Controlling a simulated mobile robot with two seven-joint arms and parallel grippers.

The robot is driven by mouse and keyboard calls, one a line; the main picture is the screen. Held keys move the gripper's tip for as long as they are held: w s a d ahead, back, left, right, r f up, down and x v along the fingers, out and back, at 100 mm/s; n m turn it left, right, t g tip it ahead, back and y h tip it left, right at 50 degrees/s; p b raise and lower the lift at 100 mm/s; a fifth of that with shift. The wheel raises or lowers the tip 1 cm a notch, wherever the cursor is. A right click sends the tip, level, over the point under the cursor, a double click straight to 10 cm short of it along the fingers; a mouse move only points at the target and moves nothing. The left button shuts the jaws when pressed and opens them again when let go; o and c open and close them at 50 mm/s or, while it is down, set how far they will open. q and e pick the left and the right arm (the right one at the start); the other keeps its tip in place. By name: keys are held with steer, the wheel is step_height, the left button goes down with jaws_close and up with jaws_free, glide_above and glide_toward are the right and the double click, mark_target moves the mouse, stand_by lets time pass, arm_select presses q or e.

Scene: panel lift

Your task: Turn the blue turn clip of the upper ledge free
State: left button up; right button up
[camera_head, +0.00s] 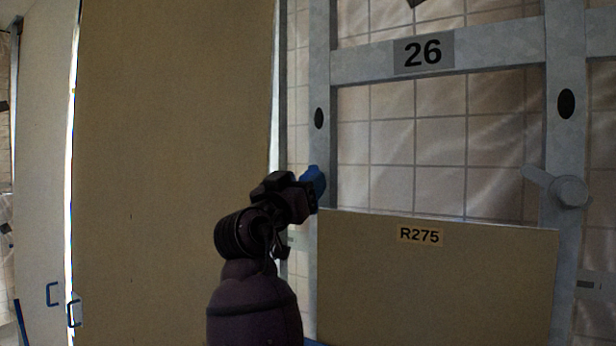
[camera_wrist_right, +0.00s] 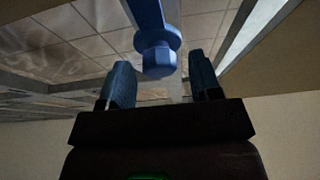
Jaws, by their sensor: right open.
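The blue turn clip (camera_head: 313,181) shows at the left post of the grey frame, just above the top left corner of the panel marked R275 (camera_head: 440,280). My right gripper (camera_head: 311,194) is at the clip in the head view and partly covers it. In the right wrist view the clip (camera_wrist_right: 158,60) has a round hub and a bar running up out of the picture. The open fingers of my right gripper (camera_wrist_right: 160,84) stand either side of the hub's line, with gaps on both sides. My left gripper is not in view.
A grey turn clip (camera_head: 560,188) sits on the right post. A crossbar with the label 26 (camera_head: 423,53) runs above an open bay with a tiled wall behind. A large tan board (camera_head: 170,170) stands close on the left of my right arm.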

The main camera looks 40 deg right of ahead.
steer(key=shift+x, duration=0.9)
